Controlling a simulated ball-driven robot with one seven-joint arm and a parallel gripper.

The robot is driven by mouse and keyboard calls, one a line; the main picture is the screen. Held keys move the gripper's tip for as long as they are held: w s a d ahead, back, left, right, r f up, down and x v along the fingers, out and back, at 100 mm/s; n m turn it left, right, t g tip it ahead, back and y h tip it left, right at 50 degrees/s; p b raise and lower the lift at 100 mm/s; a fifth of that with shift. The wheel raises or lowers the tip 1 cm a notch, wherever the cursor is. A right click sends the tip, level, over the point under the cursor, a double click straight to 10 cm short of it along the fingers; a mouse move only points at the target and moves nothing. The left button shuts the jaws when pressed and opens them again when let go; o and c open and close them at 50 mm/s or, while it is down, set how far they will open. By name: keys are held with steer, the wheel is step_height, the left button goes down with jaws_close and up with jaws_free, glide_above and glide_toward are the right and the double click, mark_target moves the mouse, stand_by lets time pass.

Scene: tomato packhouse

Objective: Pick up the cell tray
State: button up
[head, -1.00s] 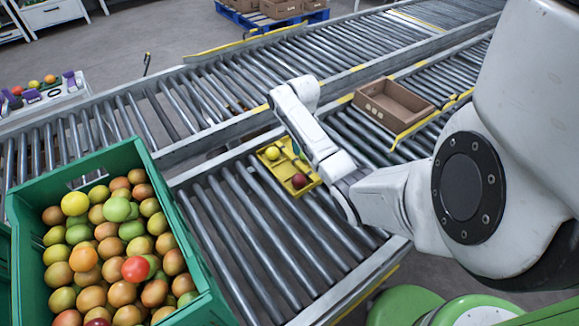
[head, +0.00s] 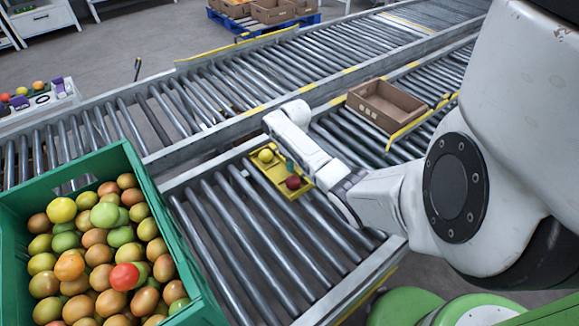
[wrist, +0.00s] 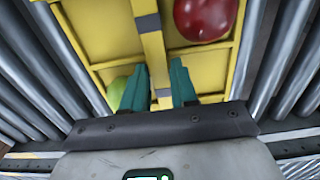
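The yellow cell tray (head: 262,177) lies on the rollers in the middle of the head view. One cell holds a yellow tomato (head: 266,155), and another holds a dark red tomato (head: 293,182). My gripper (head: 290,166) is down at the tray, its fingers partly hidden by the arm. In the wrist view the two teal fingers (wrist: 160,85) stand on either side of the tray's yellow middle divider (wrist: 150,45), with a narrow gap between them. I cannot tell whether they press on it. The red tomato also shows there (wrist: 205,18), and a green one (wrist: 117,92) is partly hidden.
A green crate (head: 165,210) full of mixed tomatoes stands at the left. A brown cardboard box (head: 387,112) sits on the rollers behind my arm. Bare rollers (head: 250,250) lie in front of the tray. A blue pallet (head: 235,20) with boxes stands at the back.

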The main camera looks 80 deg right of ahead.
steer(key=shift+f, duration=0.1)
jaws_close()
stand_by(0.3)
